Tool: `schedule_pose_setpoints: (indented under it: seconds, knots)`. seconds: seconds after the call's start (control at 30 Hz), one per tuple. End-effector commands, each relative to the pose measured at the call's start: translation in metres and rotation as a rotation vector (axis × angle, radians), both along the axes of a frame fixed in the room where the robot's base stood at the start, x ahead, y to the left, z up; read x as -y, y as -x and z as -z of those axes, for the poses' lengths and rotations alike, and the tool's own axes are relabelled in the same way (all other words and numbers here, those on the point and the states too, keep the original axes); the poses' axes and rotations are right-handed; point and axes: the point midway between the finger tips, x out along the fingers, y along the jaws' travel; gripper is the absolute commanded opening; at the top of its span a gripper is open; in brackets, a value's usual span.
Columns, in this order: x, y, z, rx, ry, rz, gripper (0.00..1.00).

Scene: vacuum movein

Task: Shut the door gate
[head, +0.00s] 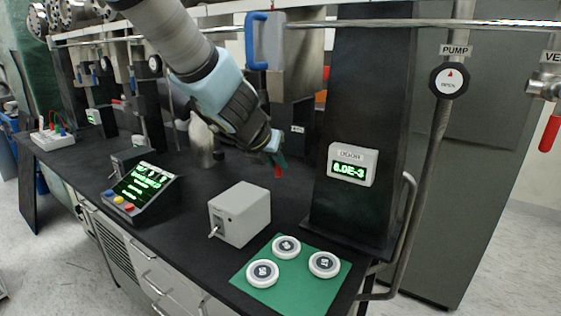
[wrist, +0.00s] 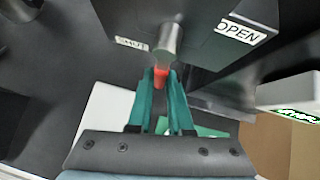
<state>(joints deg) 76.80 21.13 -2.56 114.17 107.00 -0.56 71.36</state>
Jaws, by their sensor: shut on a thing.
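My gripper (head: 277,160) reaches down from the upper left, just under the dark box of the door gate (head: 290,113). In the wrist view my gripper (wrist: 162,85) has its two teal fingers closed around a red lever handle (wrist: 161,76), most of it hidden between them. The handle meets a round metal hub (wrist: 168,42) on the dark box. A SHUT label (wrist: 131,43) is left of the hub and an OPEN label (wrist: 241,32) is right of it. The lever lies between the two labels. A bit of red handle (head: 278,172) shows below the fingers in the head view.
A grey box (head: 240,214) and a green mat (head: 290,296) with three round white pieces stand on the black bench. A dark column bears a DOOR readout (head: 352,165) showing 6.0E-3. A blue handle (head: 257,42) sits above. A console (head: 142,190) stands left.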

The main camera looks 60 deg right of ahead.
Motion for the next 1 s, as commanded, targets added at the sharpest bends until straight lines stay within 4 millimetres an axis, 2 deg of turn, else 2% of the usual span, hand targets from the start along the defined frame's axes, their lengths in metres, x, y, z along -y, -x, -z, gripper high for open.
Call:
schedule_pose_setpoints:
  seconds: [0.33,0.87,0.9,1.0]
  knots:
    - [-0.001,-0.01,0.001,0.13,-0.002,-0.004,0.0]
    - [-0.001,-0.016,0.0,0.151,-0.001,-0.014,0.0]
    - [-0.001,-0.016,0.0,0.151,-0.001,-0.014,0.25]
    - [-0.001,-0.015,0.0,0.151,-0.001,-0.013,0.36]
